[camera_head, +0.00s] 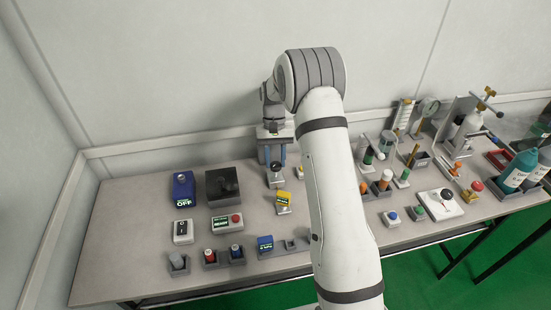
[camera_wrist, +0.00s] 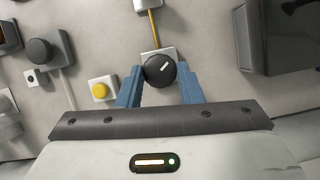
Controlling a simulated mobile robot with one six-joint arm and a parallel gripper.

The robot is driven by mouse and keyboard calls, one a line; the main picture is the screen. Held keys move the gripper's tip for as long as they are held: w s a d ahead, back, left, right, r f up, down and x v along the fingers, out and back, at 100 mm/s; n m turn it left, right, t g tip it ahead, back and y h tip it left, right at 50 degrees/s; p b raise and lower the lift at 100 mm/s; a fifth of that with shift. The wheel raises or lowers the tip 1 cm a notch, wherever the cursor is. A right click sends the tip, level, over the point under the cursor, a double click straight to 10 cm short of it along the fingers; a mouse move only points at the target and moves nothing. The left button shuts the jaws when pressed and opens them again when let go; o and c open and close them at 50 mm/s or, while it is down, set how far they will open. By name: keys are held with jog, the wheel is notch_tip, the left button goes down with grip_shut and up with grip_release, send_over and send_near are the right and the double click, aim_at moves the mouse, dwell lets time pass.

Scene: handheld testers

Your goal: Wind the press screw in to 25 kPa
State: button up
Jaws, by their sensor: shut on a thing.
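A round black knob (camera_wrist: 159,69) with a short white mark, which looks like the press screw, sits on a small light base (camera_wrist: 152,52). In the head view the knob (camera_head: 277,168) shows under my gripper (camera_head: 273,162). My gripper (camera_wrist: 160,72) points down at it, with the blue fingers on opposite sides, shut on the knob. The white mark slants up to the right in the wrist view. A yellow unit with a small display (camera_head: 283,199) stands in front of the knob; its digits are too small to read.
A yellow button (camera_wrist: 100,90) is close left of the fingers in the wrist view. Several testers and bottles crowd the bench's right side.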

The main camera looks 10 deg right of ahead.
jog(key=m, duration=0.1)
jog(key=m+y, duration=0.1)
jog(key=m, duration=0.2)
jog(key=shift+d+r+t+y, duration=0.1)
jog(key=shift+d+t+y, duration=0.2)
jog(key=shift+t, duration=0.1)
jog(key=shift+m+t+y, duration=0.3)
jog(key=shift+m+y, duration=0.1)
jog(key=shift+m, duration=1.2)
jog(key=o, duration=1)
jog(key=shift+s, duration=0.1)
jog(key=v, duration=0.7)
jog(key=shift+d+r, duration=0.15)
jog(key=shift+r, duration=0.15)
